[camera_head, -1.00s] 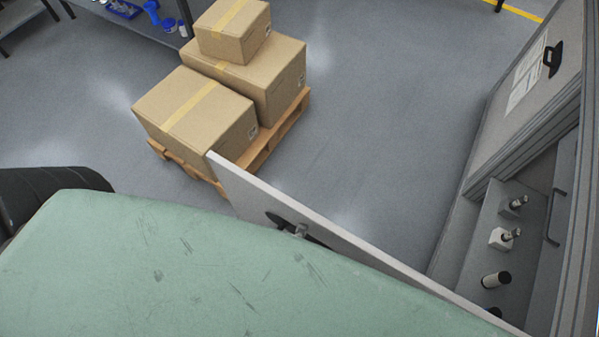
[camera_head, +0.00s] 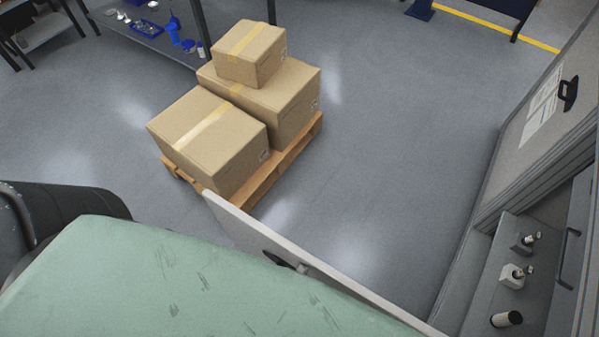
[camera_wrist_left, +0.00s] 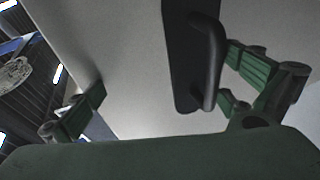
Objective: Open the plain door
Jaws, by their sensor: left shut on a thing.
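The plain door (camera_head: 330,277) is a light grey panel. In the head view it is seen nearly edge-on, standing swung out from the cabinet, whose inside shows at the right. Its dark handle (camera_head: 283,260) is partly hidden by my green arm. In the left wrist view the door face (camera_wrist_left: 120,45) fills the middle, with the black bar handle (camera_wrist_left: 208,60). My left gripper (camera_wrist_left: 168,85) has its green fingers wide apart, one on each side of the handle, the right one close beside it. It is shut on the door; exact contact is unclear. My right gripper is not in view.
Cartons (camera_head: 205,140) stand on a wooden pallet (camera_head: 262,182) beyond the door's free edge. The cabinet's other door (camera_head: 535,125) bears a paper sheet and black handle. Small parts (camera_head: 512,276) stand on the cabinet shelf. Floor (camera_head: 400,150) between pallet and cabinet is clear.

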